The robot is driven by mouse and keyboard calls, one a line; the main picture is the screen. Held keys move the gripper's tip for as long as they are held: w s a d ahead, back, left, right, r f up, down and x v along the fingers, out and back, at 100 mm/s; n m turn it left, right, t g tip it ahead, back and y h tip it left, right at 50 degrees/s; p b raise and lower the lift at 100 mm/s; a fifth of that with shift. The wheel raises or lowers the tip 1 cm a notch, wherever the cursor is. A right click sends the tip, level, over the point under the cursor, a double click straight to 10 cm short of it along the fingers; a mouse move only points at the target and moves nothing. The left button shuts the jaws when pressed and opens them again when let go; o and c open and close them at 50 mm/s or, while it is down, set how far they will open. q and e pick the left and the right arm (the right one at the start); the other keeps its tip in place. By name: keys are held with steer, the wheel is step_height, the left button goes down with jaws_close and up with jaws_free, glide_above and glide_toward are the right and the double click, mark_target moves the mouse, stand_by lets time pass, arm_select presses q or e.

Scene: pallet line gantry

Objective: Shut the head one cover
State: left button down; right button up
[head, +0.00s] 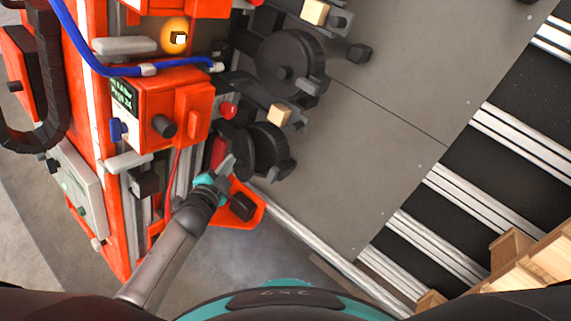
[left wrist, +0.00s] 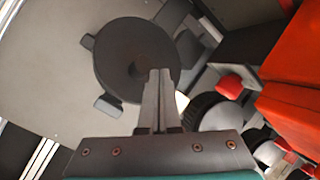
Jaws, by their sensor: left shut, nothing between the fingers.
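An orange machine with box-shaped housings stands at the left of the head view. The upper of the two lower housings (head: 183,110) carries a small dark display (head: 123,95) and a black knob. Below it, an orange flap-like part (head: 250,207) with a dark inner block sticks out to the right; I cannot tell for sure whether it is the head one cover. My left gripper (head: 228,163) is shut and empty, beside the lower black rollers. In the left wrist view its two fingers (left wrist: 158,75) are together in front of a black disc (left wrist: 118,60). My right gripper is out of view.
A large black roller (head: 290,65) stands right of the machine, over a grey panel (head: 400,130). A blue hose (head: 95,60) crosses the upper left, near an orange lamp (head: 174,36). Wooden pallet boards (head: 540,262) lie at lower right, beside dark conveyor strips.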

mark_target(250, 167)
arm_select(q)
steer(key=shift+d, duration=0.1)
stand_by(0.3)
steer(key=shift+d+f+b, duration=0.25)
steer(key=shift+d, duration=0.4)
steer(key=shift+d+f+b, duration=0.2)
steer(key=shift+d+b, duration=0.1)
steer(key=shift+d, duration=0.35)
steer(key=shift+d+f+b, duration=0.25)
steer(key=shift+d, duration=0.4)
steer(key=shift+w+d+f+b, duration=0.2)
steer(key=shift+d+b, duration=0.1)
steer(key=shift+d, duration=0.1)
steer(key=shift+w+d+f+b, duration=0.1)
steer(key=shift+d+f+b, duration=0.15)
steer(key=shift+d, duration=0.1)
steer(key=shift+s+a+r+p, duration=0.5)
steer(key=shift+s+r+p, duration=0.05)
steer(key=shift+p, duration=0.15)
steer(key=s+a+r+p, duration=0.3)
steer(key=s+a+p, duration=0.1)
steer(key=s+p, duration=0.1)
steer(key=shift+s+a+r, duration=0.3)
steer(key=shift+a+r, duration=0.1)
